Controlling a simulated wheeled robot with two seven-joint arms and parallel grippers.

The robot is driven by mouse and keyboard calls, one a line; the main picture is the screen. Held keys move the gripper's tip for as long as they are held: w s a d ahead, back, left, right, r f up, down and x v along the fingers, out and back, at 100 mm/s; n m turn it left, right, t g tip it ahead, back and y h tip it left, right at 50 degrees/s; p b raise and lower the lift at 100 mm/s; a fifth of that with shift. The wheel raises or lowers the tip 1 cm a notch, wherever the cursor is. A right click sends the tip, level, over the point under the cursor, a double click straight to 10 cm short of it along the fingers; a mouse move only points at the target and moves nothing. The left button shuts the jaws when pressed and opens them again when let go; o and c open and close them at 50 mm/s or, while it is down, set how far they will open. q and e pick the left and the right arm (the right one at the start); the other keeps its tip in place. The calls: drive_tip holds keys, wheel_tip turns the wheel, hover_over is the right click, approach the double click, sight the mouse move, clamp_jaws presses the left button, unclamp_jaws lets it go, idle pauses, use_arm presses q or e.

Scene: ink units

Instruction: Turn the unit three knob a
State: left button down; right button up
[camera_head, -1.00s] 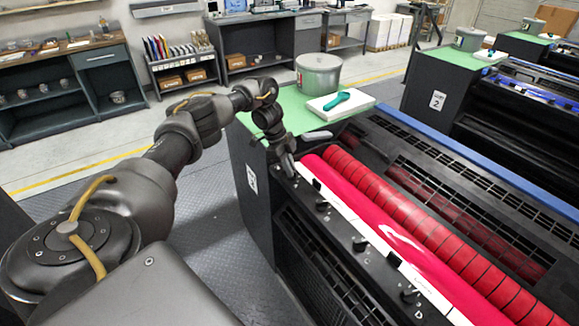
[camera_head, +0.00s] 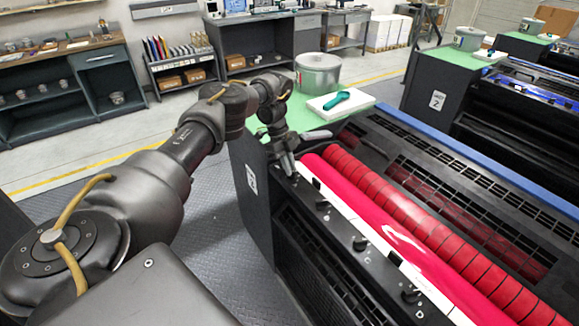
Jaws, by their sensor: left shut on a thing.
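The near machine carries a row of small black knobs along its dark front rail, beside a white strip and the glossy red ink roller (camera_head: 385,225). My left gripper (camera_head: 287,168) is at the far end of this rail, pointing down, with its fingers closed at the endmost knob. The fingers hide that knob, so its letter and turn angle cannot be read. Other knobs (camera_head: 322,205) and (camera_head: 360,243) stand free along the rail, with another knob (camera_head: 411,292) nearer me. My right gripper is not in view.
A green top (camera_head: 297,108) behind the gripper holds a grey ink can (camera_head: 318,74) and a white pad (camera_head: 352,107) with a teal tool (camera_head: 337,101). A second machine (camera_head: 490,105) stands at the right. Floor beside the near machine is clear.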

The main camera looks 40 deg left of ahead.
use_arm(q)
drive_tip(key=c, duration=1.5)
unclamp_jaws()
drive_tip(key=shift+r, duration=0.1)
drive_tip(key=shift+a+r, duration=0.15)
drive_tip(key=shift+r, duration=0.05)
drive_tip(key=b+v, duration=0.1)
drive_tip(key=v, duration=0.9)
